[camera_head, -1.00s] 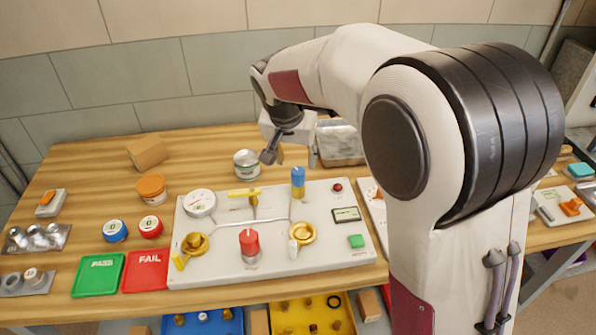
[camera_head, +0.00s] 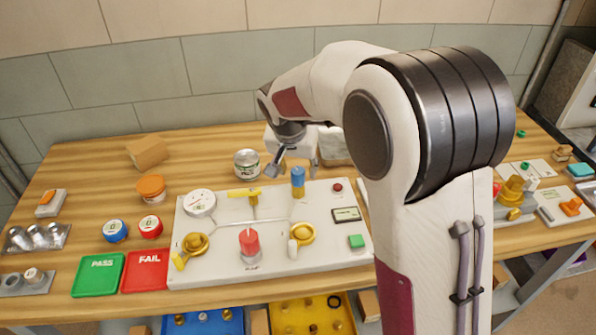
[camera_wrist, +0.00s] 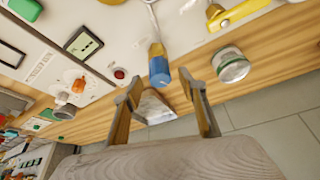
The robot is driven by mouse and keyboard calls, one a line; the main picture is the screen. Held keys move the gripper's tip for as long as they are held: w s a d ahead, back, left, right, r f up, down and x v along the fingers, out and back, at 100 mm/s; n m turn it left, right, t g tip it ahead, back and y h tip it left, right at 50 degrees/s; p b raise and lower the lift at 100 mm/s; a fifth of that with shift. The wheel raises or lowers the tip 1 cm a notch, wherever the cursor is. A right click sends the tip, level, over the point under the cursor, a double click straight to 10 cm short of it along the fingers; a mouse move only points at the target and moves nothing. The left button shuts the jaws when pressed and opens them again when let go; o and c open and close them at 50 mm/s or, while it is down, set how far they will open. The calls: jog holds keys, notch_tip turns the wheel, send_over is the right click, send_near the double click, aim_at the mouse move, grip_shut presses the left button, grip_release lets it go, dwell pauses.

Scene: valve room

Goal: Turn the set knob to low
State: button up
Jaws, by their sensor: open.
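The red knob (camera_head: 249,242) stands upright at the front middle of the white valve panel (camera_head: 215,268); a small label below it is too small to read. I take it as the set knob, though I cannot read its setting. My gripper (camera_head: 294,168) is open and empty above the back of the panel, behind and right of the red knob and apart from it. In the wrist view my gripper (camera_wrist: 162,92) has its two fingers spread, with the blue-topped post (camera_wrist: 158,68) showing just beyond them. The red knob is not identifiable in the wrist view.
The panel also carries a round gauge (camera_head: 200,203), a yellow lever (camera_head: 244,193), brass valves (camera_head: 195,243) and a green button (camera_head: 356,241). A can (camera_head: 247,163) stands behind it. Green (camera_head: 98,275) and red (camera_head: 146,271) trays lie left. Open wood lies at back left.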

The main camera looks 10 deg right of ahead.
jog(key=shift+x, duration=1.2)
jog(key=c, duration=1.1)
